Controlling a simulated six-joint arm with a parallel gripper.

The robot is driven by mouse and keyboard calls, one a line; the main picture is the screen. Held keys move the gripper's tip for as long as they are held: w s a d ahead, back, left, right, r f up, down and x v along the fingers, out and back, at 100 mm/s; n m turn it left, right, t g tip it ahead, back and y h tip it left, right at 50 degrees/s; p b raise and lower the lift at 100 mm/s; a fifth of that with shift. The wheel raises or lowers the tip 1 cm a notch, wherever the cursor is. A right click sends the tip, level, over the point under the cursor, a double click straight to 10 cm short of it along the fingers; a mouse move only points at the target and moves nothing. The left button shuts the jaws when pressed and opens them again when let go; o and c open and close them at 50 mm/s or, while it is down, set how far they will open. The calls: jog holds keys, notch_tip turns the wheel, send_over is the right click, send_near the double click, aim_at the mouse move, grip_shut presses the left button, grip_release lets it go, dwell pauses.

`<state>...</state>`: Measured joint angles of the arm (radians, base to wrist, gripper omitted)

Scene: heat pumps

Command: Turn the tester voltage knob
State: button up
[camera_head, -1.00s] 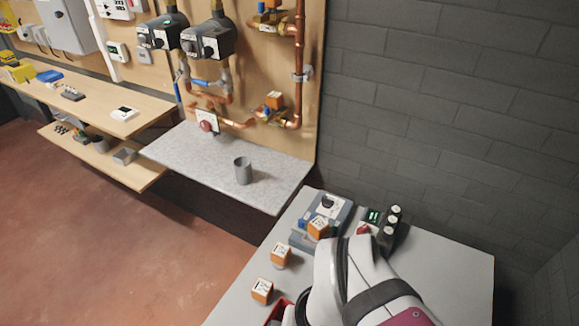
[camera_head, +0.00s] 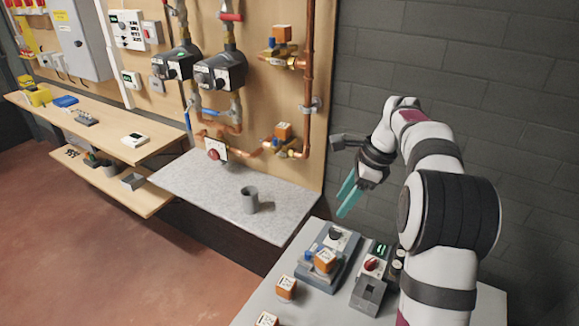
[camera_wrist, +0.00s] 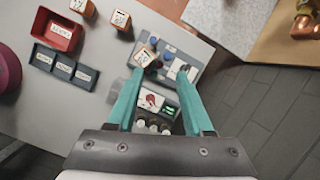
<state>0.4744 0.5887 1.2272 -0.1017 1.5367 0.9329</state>
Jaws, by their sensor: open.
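My gripper (camera_head: 347,197) is open and empty, with teal fingers pointing down over the grey table; it also shows in the wrist view (camera_wrist: 160,74). A white-faced unit with a red knob (camera_head: 371,264) and a lit green display (camera_head: 381,248) stands on the table. In the wrist view its red knob (camera_wrist: 150,101) and display (camera_wrist: 168,111) lie between the fingers, apart from them. Beside it, a grey-blue unit (camera_head: 345,258) carries a black knob (camera_head: 336,234) and an orange-sided block (camera_head: 325,261). In the wrist view the right fingertip partly covers the black knob. I cannot tell which knob sets the tester voltage.
A dark grey open box (camera_head: 368,294) and black cylinders (camera_wrist: 152,125) adjoin the red-knob unit. Loose orange blocks (camera_head: 286,287) and a red bin (camera_wrist: 58,32) sit on the table. A grey cup (camera_head: 250,200) stands on a shelf below copper pipes (camera_head: 308,80). A block wall is behind.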

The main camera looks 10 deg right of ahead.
aim_at(339, 231)
jog(key=w+d+f+m+t, duration=0.1)
jog(key=w+d+f+m, duration=0.4)
jog(key=d, duration=0.4)
jog(key=x, duration=1)
jog(key=s+x, duration=0.1)
jog(key=x, duration=0.5)
jog(key=shift+f, duration=0.15)
grip_shut()
